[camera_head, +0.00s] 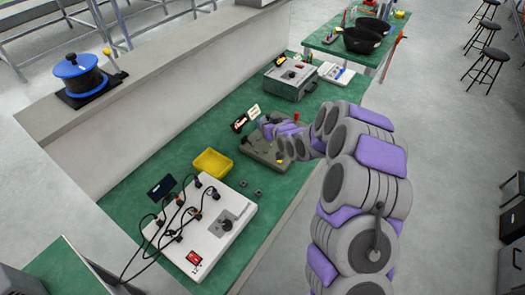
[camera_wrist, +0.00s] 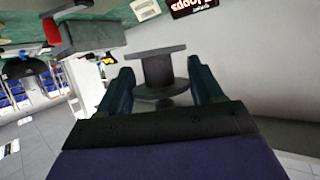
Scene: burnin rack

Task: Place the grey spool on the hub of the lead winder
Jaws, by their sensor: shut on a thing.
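The grey spool (camera_wrist: 156,70) shows in the wrist view, its flanges above and below a narrower core. My gripper (camera_wrist: 161,80) has its two dark fingers on either side of the core and is shut on it. In the head view my gripper (camera_head: 264,127) is over the grey-olive base of what looks like the lead winder (camera_head: 249,149), with a red part at its far side. My gripper and arm hide much of this base. I cannot clearly make out the hub, or whether the spool touches it.
The green bench (camera_head: 137,188) also holds a yellow tray (camera_head: 212,163), a white panel with cables (camera_head: 218,238) and a grey instrument box (camera_head: 291,78). A low wall (camera_head: 165,95) runs along the bench's left side.

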